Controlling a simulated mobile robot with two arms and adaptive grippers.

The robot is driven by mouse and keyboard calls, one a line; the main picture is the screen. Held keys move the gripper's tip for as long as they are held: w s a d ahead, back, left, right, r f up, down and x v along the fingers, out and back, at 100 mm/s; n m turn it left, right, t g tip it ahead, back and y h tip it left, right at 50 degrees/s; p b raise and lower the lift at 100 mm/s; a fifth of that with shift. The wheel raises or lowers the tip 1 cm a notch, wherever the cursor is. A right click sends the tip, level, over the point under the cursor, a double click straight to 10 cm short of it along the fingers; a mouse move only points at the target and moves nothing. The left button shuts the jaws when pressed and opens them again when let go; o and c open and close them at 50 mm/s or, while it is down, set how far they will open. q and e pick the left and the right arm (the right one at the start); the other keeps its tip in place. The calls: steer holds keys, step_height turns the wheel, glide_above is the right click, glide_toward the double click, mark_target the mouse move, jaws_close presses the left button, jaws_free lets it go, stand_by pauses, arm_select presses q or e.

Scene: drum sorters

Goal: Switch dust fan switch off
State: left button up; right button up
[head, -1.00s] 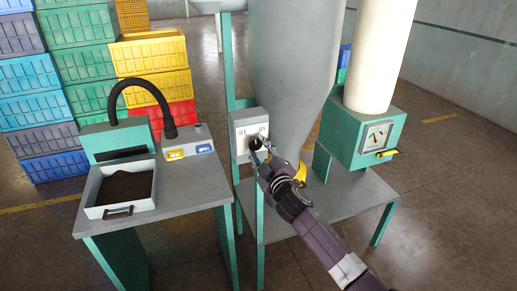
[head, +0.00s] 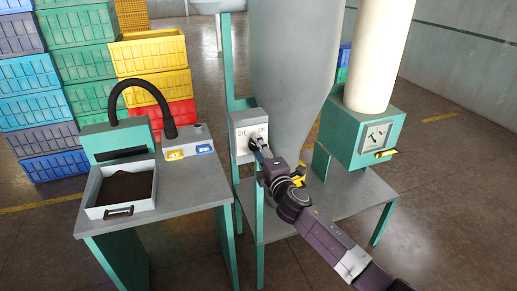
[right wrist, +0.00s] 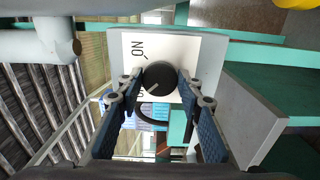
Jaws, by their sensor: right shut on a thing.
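The switch box (head: 237,143) is a grey box with a pale face marked OFF and ON, fixed to the teal frame beside the grey hopper. Its round black knob (right wrist: 160,75) sits at the middle of the face in the right wrist view, below the labels in the head view. A pale line on the knob points to the lower left in the wrist view. My right gripper (head: 257,147) is shut on the knob, one finger on each side, as the right wrist view (right wrist: 159,86) shows. It hides most of the knob in the head view. My left gripper is out of view.
A grey table (head: 192,188) with a tray of dark material (head: 92,190) and a small switch panel (head: 187,148) stands at left. Stacked crates (head: 150,52) are behind it. A teal gauge box (head: 345,136) stands right of the hopper (head: 290,70).

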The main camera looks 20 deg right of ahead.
stand_by(0.5)
steer(key=o, duration=1.2)
steer(key=shift+c, duration=0.2)
steer(key=shift+o, duration=0.2)
steer(key=shift+s, duration=0.1)
steer(key=s, duration=1.1)
steer(key=shift+s+d, duration=0.2)
steer(key=shift+s, duration=0.2)
steer(key=shift+f, duration=0.1)
